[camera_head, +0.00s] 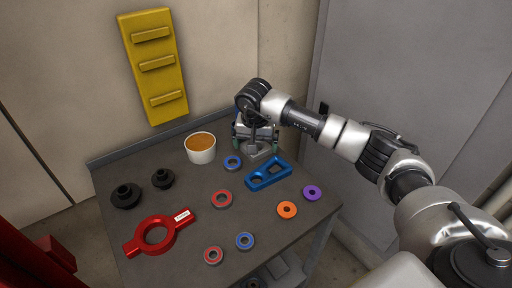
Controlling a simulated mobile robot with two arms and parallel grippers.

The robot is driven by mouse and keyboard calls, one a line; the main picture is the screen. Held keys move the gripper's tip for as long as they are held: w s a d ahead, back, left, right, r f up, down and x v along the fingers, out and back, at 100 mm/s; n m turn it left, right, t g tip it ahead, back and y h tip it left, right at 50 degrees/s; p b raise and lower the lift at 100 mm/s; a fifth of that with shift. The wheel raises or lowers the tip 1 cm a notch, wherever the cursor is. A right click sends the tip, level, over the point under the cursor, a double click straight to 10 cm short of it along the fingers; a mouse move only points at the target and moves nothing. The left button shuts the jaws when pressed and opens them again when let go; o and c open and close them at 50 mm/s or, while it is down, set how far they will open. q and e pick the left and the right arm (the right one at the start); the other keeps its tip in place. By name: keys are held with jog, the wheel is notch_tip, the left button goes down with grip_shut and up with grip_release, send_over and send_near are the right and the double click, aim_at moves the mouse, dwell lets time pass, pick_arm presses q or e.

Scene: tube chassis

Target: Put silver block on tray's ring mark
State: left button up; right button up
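A silver-grey block (259,154) is at the back right of the dark grey tray-like table top (190,229). It is partly hidden by my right gripper (257,145), which points down right over it from the back. The gripper's two fingers stand apart, one toward each side of the block, and look open; contact with the block cannot be made out. I cannot make out a ring mark on the bare surface. My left gripper is not in view.
A white cup with orange-brown contents (201,149) stands left of the gripper. A blue plate with holes (268,174) lies just in front of the block. Several small rings, two black knobs and a red ring-shaped handle (157,235) lie around.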

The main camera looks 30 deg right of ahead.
jog(key=shift+f, duration=0.2)
jog(key=c, duration=1.1)
jog(key=shift+r, duration=0.15)
jog(key=shift+c, duration=0.2)
